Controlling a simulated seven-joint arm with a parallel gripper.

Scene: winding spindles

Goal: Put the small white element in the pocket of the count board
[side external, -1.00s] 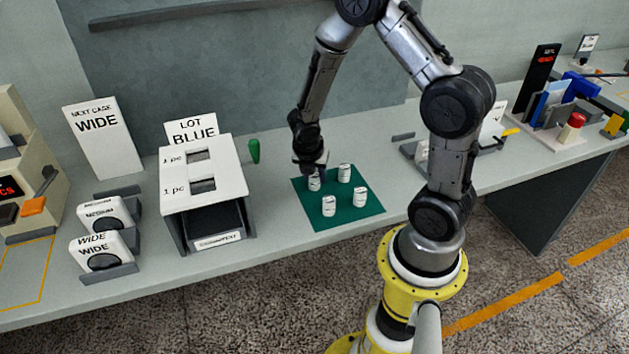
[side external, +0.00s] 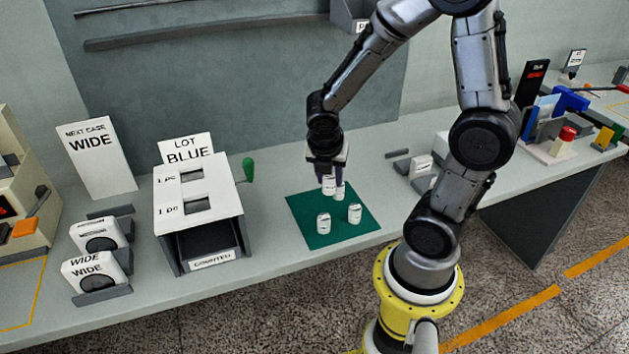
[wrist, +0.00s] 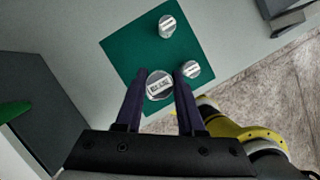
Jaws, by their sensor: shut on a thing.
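My gripper (side external: 327,178) is shut on a small white cylindrical element (side external: 328,186) with dark print on it. It is held a little above the green mat (side external: 305,230). In the wrist view the held element (wrist: 159,86) sits between the two dark fingertips. The count board (side external: 172,222) stands left of the mat, with a sloped white top, two dark pockets (side external: 197,205) marked "1 pc" and a "COUNTED" label. Both pockets look empty.
A "LOT BLUE" sign (side external: 187,148) stands behind the board and a green handle (side external: 248,168) at its right. A "WIDE" card (side external: 97,160) and white cases (side external: 92,270) are at the left. The table between mat and board is clear.

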